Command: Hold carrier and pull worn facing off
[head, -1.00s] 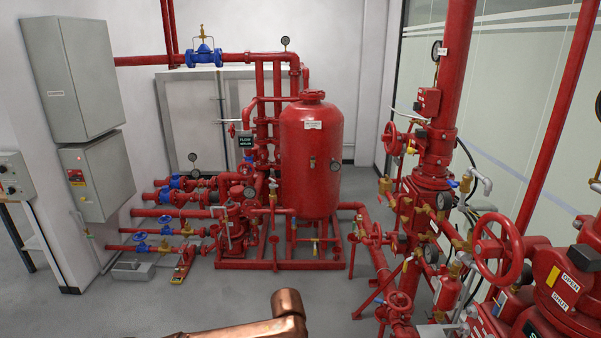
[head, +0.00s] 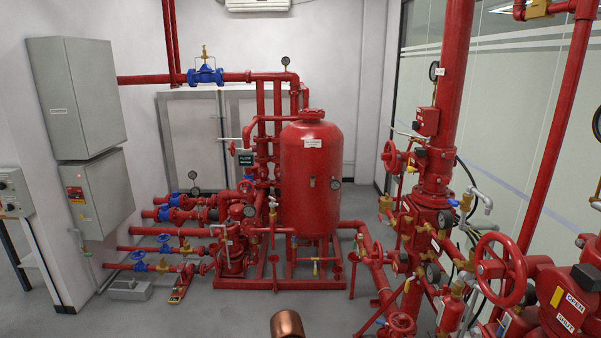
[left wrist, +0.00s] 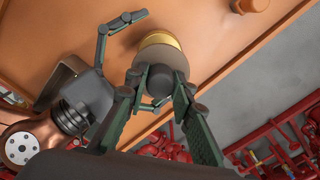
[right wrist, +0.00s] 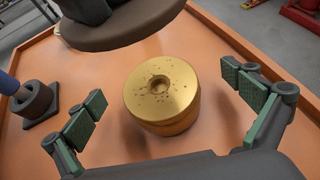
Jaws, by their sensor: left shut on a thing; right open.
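My left gripper (left wrist: 160,82) is shut on the dark round boss (left wrist: 168,88) of a grey-brown disc (left wrist: 148,64), which looks like the carrier. In the right wrist view this disc (right wrist: 125,38) hangs near the top edge. A brass puck (right wrist: 160,95) with a pitted face and a centre hole shows below it, over an orange surface (right wrist: 225,125). A gap shows between disc and puck there. In the left wrist view the disc partly hides the puck (left wrist: 162,40). My right gripper (right wrist: 163,90) is open, its fingers apart in front of the puck. I cannot tell which piece is the facing.
A dark flared piece with a blue shaft (right wrist: 35,102) stands left of the puck. The orange surface has a raised rim (right wrist: 262,48). Beyond are a red tank (head: 312,185), red pipework and a red handwheel (head: 500,270). Orange surface right of the puck is free.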

